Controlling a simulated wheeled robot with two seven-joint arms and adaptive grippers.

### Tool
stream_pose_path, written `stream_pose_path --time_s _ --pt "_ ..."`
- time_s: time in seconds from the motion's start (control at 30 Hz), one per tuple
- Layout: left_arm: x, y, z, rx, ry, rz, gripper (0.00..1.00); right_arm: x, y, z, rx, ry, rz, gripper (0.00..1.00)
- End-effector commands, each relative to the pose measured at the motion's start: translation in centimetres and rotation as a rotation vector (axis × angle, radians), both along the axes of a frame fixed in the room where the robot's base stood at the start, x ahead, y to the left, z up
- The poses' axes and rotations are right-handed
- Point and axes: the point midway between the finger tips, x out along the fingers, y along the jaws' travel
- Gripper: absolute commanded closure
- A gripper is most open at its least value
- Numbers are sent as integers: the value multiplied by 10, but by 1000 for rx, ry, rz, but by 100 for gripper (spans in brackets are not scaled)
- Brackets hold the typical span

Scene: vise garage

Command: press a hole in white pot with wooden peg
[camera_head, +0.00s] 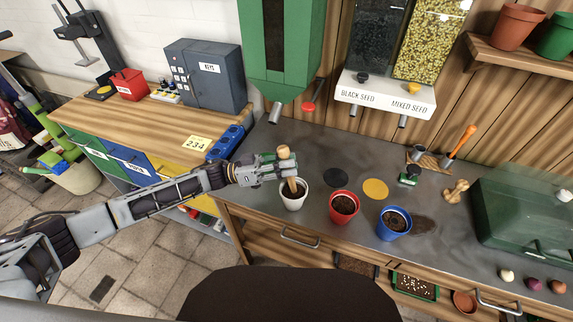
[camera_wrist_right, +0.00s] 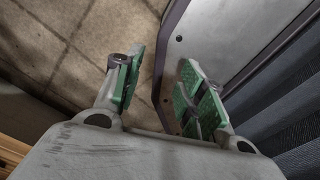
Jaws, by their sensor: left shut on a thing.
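The white pot (camera_head: 293,202) stands on the grey worktop near its front left edge, with dark soil inside. My left gripper (camera_head: 287,168) is shut on the wooden peg (camera_head: 285,152), just above the pot. The peg is roughly upright, its round knob above the fingers and its lower end at the pot's mouth. I cannot tell how deep the tip sits in the soil. In the right wrist view my right gripper (camera_wrist_right: 160,85) is open and empty, above the tiled floor and beside a grey panel; it is not seen in the head view.
A red pot (camera_head: 344,217) and a blue pot (camera_head: 393,232), both with soil, stand right of the white one. Black and yellow discs (camera_head: 375,189) lie behind them. A seed dispenser (camera_head: 385,95) hangs above. A green case (camera_head: 520,222) sits at the right.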

Motion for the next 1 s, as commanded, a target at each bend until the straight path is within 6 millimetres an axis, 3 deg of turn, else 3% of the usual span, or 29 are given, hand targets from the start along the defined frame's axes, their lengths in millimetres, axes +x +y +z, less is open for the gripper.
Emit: stream_pose_path --time_s 0.17,1.0 --pt "-1 0 -1 4 2 0 100 1 5 1 5 -1 -3 60" --pt "0 0 43 1 1 0 100 0 11 40 11 0 -2 60"
